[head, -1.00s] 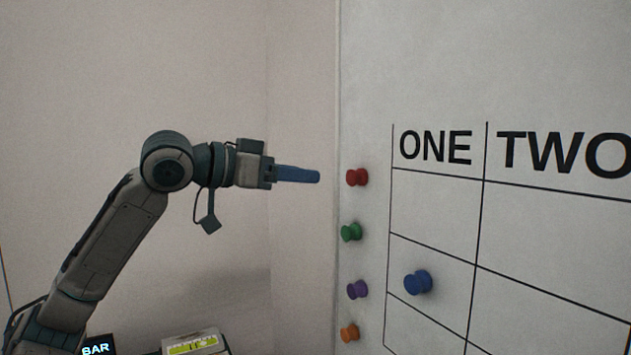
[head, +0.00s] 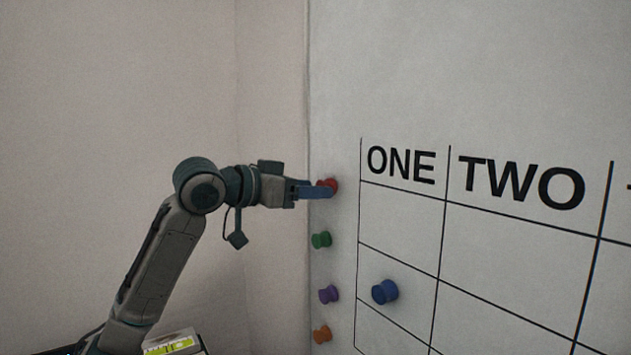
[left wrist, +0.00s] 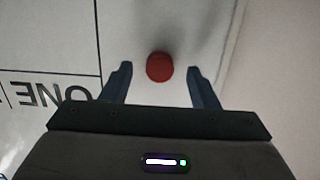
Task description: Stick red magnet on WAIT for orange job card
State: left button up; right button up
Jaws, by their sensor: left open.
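The red magnet (head: 328,185) is on the whiteboard (head: 420,60), near its left edge, level with the ONE heading. My left gripper (head: 318,191) is at it, its blue fingers partly covering it in the head view. In the left wrist view the red magnet (left wrist: 160,67) lies between the tips of my open left gripper (left wrist: 160,75), with a gap on each side. No orange job card and no WAIT label show. My right gripper is not in view.
Green (head: 321,240), purple (head: 328,294) and orange (head: 322,334) magnets are in a column below the red one. A blue magnet (head: 385,291) is in the grid's ONE column. A box with a yellow-green label (head: 170,345) is at the lower left.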

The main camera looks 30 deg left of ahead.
pick_arm(q)
jog(key=shift+x, duration=0.9)
jog(key=c, duration=1)
jog(key=shift+s+f, duration=0.1)
jog(key=shift+f+b+v, duration=0.2)
jog(key=shift+b+v, duration=0.7)
jog(key=shift+v, duration=0.55)
